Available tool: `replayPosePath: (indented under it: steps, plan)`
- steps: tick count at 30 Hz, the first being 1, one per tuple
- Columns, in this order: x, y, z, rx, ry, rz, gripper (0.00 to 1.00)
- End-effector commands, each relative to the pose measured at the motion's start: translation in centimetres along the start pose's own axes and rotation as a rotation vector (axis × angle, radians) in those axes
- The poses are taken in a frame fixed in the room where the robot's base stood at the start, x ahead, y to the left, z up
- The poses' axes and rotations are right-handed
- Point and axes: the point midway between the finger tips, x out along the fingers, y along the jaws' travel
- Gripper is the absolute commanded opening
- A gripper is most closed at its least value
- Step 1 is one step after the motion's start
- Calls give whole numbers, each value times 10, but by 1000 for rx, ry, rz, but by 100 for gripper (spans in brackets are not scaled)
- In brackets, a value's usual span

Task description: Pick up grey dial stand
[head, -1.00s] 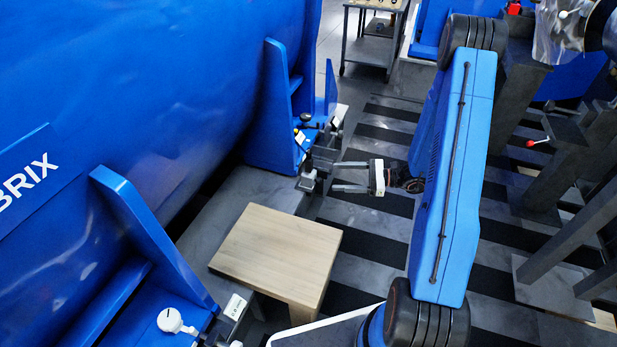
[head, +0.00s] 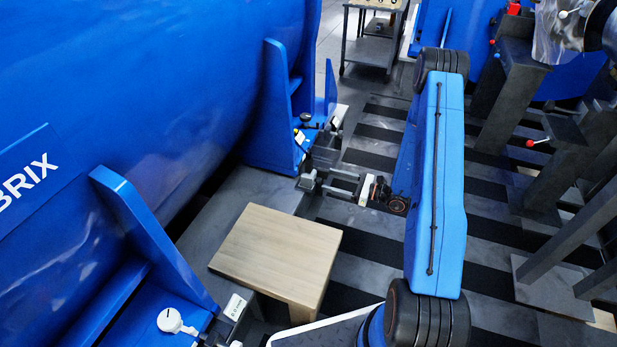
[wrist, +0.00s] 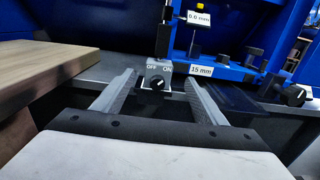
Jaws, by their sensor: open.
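The grey dial stand (wrist: 155,67) shows in the wrist view as a small block with a black knob marked OFF and ON and a dark post rising from it. In the head view it is the small grey block (head: 307,182) at the near end of the blue bracket. My gripper (head: 336,184) is open, reaching in from the right with its fingers level and pointing at the stand. In the wrist view the stand lies between the two fingertips (wrist: 160,78). Whether the fingers touch it I cannot tell.
A wooden-topped table (head: 275,250) stands nearer, left of the fingers. The blue bracket (head: 275,120) is behind the stand, with labels reading 15 mm (wrist: 201,71) and 0.0 mm (wrist: 199,18). Another black knob (wrist: 293,95) is at right.

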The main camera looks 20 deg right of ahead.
Motion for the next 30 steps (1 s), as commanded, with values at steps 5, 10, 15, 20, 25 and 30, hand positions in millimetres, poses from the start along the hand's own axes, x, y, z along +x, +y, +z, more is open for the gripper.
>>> replayPosePath:
  steps: [5,10,15,20,25,30]
  plan:
    - [29,1,0,-2,0,3,66]
    - [47,1,0,-1,0,2,66]
    - [54,0,0,0,0,1,66]
    - [63,1,0,-1,0,2,66]
    - [84,2,2,-1,0,3,66]
    - [103,2,1,-2,0,2,66]
